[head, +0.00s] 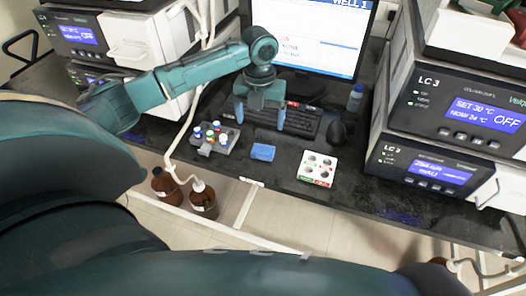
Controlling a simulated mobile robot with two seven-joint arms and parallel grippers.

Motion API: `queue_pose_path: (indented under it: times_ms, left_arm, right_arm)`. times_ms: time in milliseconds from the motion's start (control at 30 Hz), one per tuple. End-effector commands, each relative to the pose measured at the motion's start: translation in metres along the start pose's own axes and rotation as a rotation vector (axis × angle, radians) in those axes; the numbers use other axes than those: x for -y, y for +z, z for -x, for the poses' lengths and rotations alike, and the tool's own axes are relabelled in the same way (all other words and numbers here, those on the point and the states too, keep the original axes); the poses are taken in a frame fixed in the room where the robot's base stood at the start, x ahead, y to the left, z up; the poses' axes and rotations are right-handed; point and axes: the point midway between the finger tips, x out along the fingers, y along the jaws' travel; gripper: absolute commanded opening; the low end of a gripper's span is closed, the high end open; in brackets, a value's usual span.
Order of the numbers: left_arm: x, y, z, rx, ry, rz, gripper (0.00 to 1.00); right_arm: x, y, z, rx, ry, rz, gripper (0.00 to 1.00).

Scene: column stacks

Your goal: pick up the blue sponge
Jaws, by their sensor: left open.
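The blue sponge (263,152) is a small flat block lying on the dark bench top, near its front edge. My left gripper (260,122) is open and empty, with its two blue-tipped fingers pointing down. In the head view it appears just above the sponge in the picture, over the front of the keyboard, and apart from the sponge. Nothing hides the sponge. My right gripper is not in view.
A grey vial rack (214,138) stands left of the sponge, and a white holed block (317,167) stands right. Behind are a keyboard (300,120), mouse (336,132) and monitor (318,38). Instrument stacks (448,115) flank the bench. Brown bottles (203,200) stand below the front edge.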

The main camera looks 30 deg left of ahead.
Motion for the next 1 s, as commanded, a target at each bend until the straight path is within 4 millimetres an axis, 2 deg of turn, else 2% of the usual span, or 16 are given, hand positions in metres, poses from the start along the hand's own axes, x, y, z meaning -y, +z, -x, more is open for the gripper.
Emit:
queue_pose_path:
  times_ms: [100,300,533,800,1000]
  left_arm:
    - [0.001,-0.001,-0.026,-0.003,0.000,0.002,0.85]
    - [0.002,-0.001,-0.056,-0.001,-0.001,0.001,0.85]
    - [0.003,0.000,-0.073,0.000,0.000,0.002,0.85]
    - [0.008,0.001,-0.110,0.000,-0.001,0.002,0.85]
    - [0.007,0.002,-0.115,0.003,-0.001,0.001,0.85]
  right_arm:
    - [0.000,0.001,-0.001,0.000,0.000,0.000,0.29]
    - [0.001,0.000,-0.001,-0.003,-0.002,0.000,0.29]
    - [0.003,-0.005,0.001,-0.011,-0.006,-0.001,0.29]
    - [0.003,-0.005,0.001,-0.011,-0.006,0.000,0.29]
    - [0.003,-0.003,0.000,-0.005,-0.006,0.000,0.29]
